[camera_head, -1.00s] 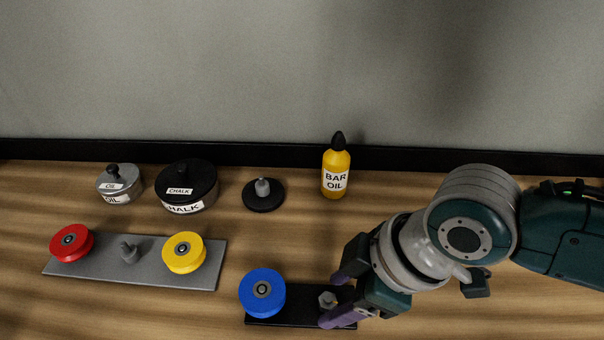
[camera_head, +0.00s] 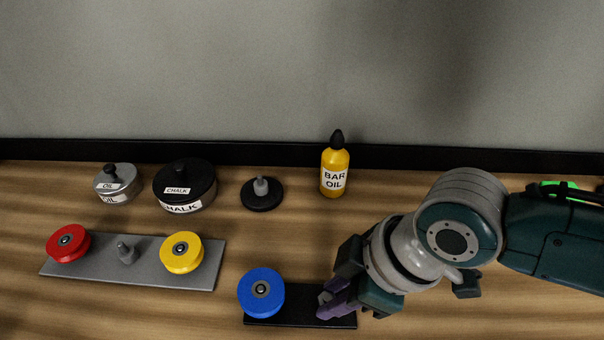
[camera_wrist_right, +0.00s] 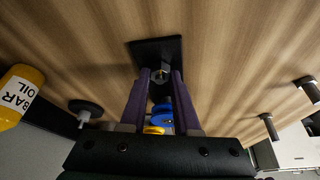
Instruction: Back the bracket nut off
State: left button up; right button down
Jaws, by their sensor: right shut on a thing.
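The black bracket plate (camera_head: 285,319) lies on the wooden bench at the front, with a blue pulley wheel (camera_head: 261,291) on its left part. A grey bracket nut (camera_head: 325,297) stands on its right part, mostly hidden by my fingers. My right gripper (camera_head: 329,301), with purple fingers, is shut on the nut from the right. The right wrist view shows the nut (camera_wrist_right: 160,75) between the two fingers, over the black plate (camera_wrist_right: 155,48). My left gripper is not in view.
A grey plate (camera_head: 145,268) at left carries a red wheel (camera_head: 68,243), a grey post (camera_head: 127,253) and a yellow wheel (camera_head: 181,252). Behind stand an oil tin (camera_head: 117,184), a chalk tin (camera_head: 185,187), a black disc with a post (camera_head: 262,194) and a bar oil bottle (camera_head: 335,170).

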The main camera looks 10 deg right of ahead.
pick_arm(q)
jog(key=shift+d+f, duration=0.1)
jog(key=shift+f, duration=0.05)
pick_arm(e)
jog(key=shift+w+f+n+b, duration=0.1)
jog(key=shift+f+n+b, duration=0.05)
jog(key=shift+n+b, duration=0.65)
jog(key=n+b, duration=0.1)
jog(key=n+g+b, duration=0.1)
jog(key=n, duration=0.1)
jog(key=shift+w+g+y+b, duration=0.15)
jog(key=shift+g+y+b, duration=0.15)
jog(key=shift+y+b, duration=0.1)
pick_arm(q)
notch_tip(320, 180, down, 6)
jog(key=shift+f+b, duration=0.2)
jog(key=shift+b, duration=0.9)
pick_arm(e)
jog(key=n+g, duration=0.1)
jog(key=n, duration=0.2)
pick_arm(q)
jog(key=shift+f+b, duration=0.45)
jog(key=shift+b, duration=0.05)
pick_arm(e)
jog(key=shift+n+g, duration=0.3)
jog(key=shift+n, duration=0.4)
jog(key=c, duration=0.6)
grip_release()
jog(key=shift+c, duration=0.2)
